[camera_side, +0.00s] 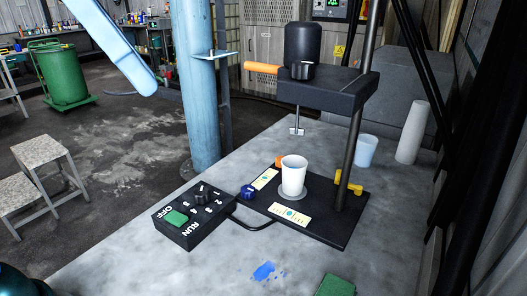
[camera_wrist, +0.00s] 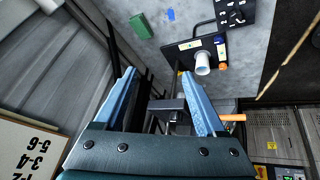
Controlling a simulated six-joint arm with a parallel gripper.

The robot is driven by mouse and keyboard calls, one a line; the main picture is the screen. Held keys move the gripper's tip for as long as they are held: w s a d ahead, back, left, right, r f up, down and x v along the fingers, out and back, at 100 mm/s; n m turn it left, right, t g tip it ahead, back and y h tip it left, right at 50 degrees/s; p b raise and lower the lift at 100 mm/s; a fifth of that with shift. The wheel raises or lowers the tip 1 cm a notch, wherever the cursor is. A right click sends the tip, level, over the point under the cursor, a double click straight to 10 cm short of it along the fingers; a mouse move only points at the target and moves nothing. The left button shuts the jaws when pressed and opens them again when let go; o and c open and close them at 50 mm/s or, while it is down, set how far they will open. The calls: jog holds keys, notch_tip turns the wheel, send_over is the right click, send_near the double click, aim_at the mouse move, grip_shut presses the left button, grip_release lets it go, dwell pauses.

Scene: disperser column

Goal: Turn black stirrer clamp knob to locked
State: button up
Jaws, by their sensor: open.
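A black knob (camera_side: 301,70) sits on the front of the dark stirrer head (camera_side: 330,86), below the black motor (camera_side: 302,42); its marking is too small to read. An orange handle (camera_side: 262,68) sticks out left of it. A stirrer shaft (camera_side: 297,122) hangs above a white cup (camera_side: 293,175). In the wrist view my gripper (camera_wrist: 158,74) is open and empty, its light-blue fingers wide apart. The head (camera_wrist: 172,105) shows between and beyond the fingers, and the orange handle (camera_wrist: 232,117) lies right of them. I cannot make out the knob there.
A black control box (camera_side: 194,214) with a dial and green switch lies left of the base plate (camera_side: 330,232). A blue knob (camera_side: 248,192) and a yellow clamp (camera_side: 350,186) are near the base. A translucent cup (camera_side: 366,150) and white cylinder (camera_side: 412,132) stand right.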

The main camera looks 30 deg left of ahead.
aim_at(294, 61)
jog(key=w+d+m+g+h, duration=0.2)
jog(key=w+d+m+h, duration=0.55)
jog(key=w, duration=0.25)
jog(key=w+t+h, duration=0.1)
jog(key=w, duration=0.3)
jog(key=w+a+t+h, duration=0.1)
jog(key=w+h, duration=0.1)
jog(key=w, duration=0.2)
jog(key=w+a+t+h, duration=0.1)
jog(key=w+h, duration=0.1)
jog(key=w, duration=0.2)
jog(key=shift+a+r+m+t, duration=0.2)
jog(key=shift+r+m+t, duration=0.05)
jog(key=shift+m+t, duration=0.15)
jog(key=f, duration=0.3)
jog(key=shift+s+d+f+h, duration=0.1)
jog(key=shift+s+h, duration=0.1)
jog(key=shift+h, duration=0.05)
jog(key=shift+f, duration=0.6)
jog(key=shift+d+f, duration=0.1)
jog(key=shift+d, duration=0.2)
jog(key=shift+x, duration=2.3)
